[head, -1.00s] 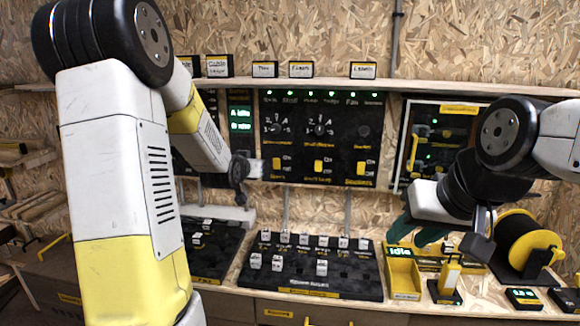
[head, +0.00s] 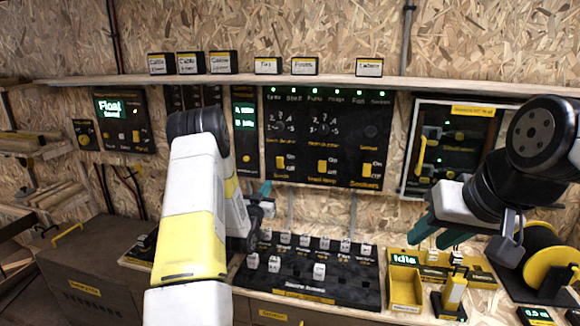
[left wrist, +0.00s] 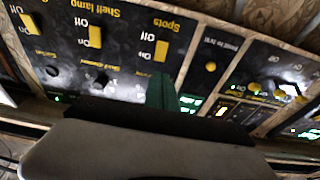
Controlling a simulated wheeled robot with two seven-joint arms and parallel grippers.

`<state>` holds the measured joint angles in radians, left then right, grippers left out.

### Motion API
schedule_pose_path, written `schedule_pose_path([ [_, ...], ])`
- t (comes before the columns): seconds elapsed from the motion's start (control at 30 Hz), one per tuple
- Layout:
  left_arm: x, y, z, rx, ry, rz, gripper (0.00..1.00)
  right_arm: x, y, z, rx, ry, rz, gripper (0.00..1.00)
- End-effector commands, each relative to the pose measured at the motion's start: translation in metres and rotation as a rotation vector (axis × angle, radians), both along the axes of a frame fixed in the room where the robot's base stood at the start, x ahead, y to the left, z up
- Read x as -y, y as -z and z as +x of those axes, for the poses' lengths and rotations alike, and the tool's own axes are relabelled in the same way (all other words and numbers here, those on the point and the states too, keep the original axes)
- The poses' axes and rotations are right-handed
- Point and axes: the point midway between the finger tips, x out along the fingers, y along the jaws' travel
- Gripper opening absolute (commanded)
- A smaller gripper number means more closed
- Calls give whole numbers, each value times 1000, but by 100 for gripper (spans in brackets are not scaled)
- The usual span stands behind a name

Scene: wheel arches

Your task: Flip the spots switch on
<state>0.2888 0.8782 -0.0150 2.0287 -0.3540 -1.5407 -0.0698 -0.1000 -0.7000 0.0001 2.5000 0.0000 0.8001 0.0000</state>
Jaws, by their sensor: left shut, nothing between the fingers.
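The spots switch (head: 281,162) is the leftmost yellow lever in the lower row of the black wall panel (head: 345,150), with On and Off labels beside it. In the left wrist view it shows upside down (left wrist: 162,48) by its Spots label; I cannot clearly tell its position. My left gripper (head: 266,188) is shut and empty, its teal fingertips just below and left of the switch in the head view. In the wrist view its fingers (left wrist: 161,92) point towards the switch, with a small gap in the picture.
The shelf lamp switch (head: 322,167) and sockets switch (head: 366,170) sit to the right on the same panel. A shelf (head: 300,83) with label cards runs above. Below lies a black board with several small labelled blocks (head: 320,270). A yellow bin (head: 404,285) stands right of it.

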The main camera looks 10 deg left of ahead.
Motion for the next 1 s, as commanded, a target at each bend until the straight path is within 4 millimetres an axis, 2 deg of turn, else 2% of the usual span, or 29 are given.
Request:
schedule_pose_path([
  [0.27,1,-2,8,0,2,0,0,0,0,0,0,0,0,36],
  [0.37,2,-5,22,1,3,1,0,0,0,0,0,0,0,36],
  [0.8,5,-22,110,1,1,0,0,0,0,0,0,0,0,36],
  [1.0,5,-26,132,0,1,0,0,0,0,0,0,0,0,36],
])
